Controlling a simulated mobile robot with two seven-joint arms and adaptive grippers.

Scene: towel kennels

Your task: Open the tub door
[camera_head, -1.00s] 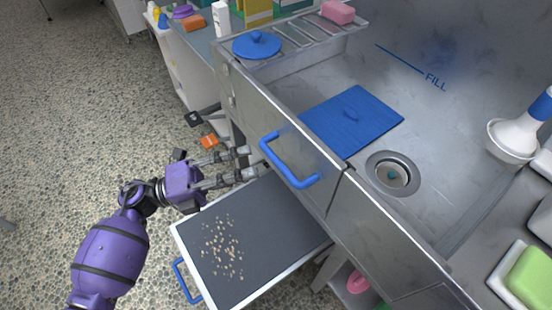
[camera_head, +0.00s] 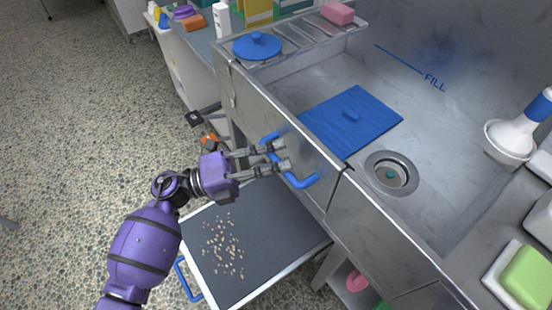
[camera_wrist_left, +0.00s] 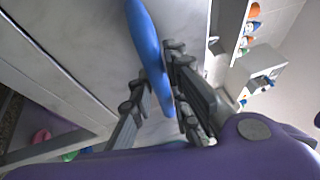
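The tub door (camera_head: 262,125) is a grey metal panel on the front of the steel tub (camera_head: 440,130), and it looks closed. A blue bar handle (camera_head: 303,183) sticks out from it. My left gripper (camera_head: 280,158) is at the handle, its fingers apart. In the left wrist view the blue handle (camera_wrist_left: 148,45) runs between the two fingers of my left gripper (camera_wrist_left: 155,75). I cannot tell whether either finger touches it. My right gripper is in no view.
Below the door, a dark-topped step (camera_head: 258,240) with scattered pellets and a blue handle juts out. Inside the tub lie a blue mat (camera_head: 355,118) and a drain (camera_head: 390,173). A rack with a blue lid (camera_head: 257,45) spans the tub's far end. The floor at left is clear.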

